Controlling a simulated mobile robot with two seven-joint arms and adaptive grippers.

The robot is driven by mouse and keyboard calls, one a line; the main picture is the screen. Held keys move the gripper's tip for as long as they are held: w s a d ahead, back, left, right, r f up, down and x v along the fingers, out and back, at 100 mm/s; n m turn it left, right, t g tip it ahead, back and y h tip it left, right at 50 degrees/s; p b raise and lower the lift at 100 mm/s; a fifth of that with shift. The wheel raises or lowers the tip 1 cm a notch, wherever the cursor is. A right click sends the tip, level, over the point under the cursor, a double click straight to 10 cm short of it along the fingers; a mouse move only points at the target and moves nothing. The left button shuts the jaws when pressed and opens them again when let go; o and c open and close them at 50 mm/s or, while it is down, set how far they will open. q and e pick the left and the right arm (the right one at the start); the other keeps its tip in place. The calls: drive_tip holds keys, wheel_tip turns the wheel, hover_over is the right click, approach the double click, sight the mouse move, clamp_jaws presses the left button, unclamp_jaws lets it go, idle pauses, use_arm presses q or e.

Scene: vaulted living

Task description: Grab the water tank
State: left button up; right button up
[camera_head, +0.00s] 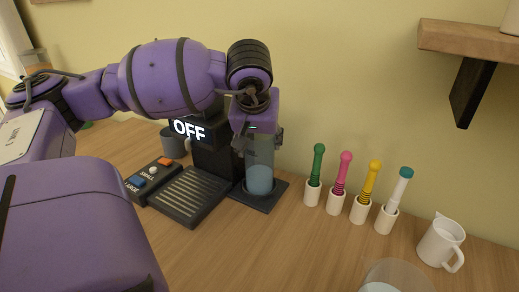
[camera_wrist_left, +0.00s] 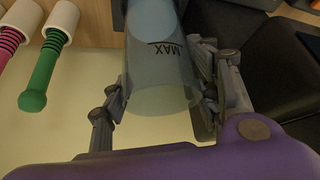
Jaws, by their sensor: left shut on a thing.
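The water tank (camera_head: 260,176) is a clear cylinder with pale blue water in its lower part. It stands upright at the right side of the black coffee machine (camera_head: 212,160), over a dark base plate. My left gripper (camera_head: 258,138) comes down from above, its fingers on either side of the tank's upper part. The left wrist view shows the tank (camera_wrist_left: 162,75) with a "MAX" mark, held between the two fingers (camera_wrist_left: 158,105). Whether the tank's bottom touches the plate I cannot tell. My right gripper is not in view.
Several coloured-handled tools in white cups stand right of the tank, the green one (camera_head: 317,165) nearest. A white pitcher (camera_head: 441,243) and a clear glass (camera_head: 395,278) are at the right. A button panel (camera_head: 152,178) sits left. A wooden shelf (camera_head: 470,38) juts out upper right.

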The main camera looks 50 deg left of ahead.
use_arm(q)
clamp_jaws()
drive_tip(key=shift+r, duration=0.1)
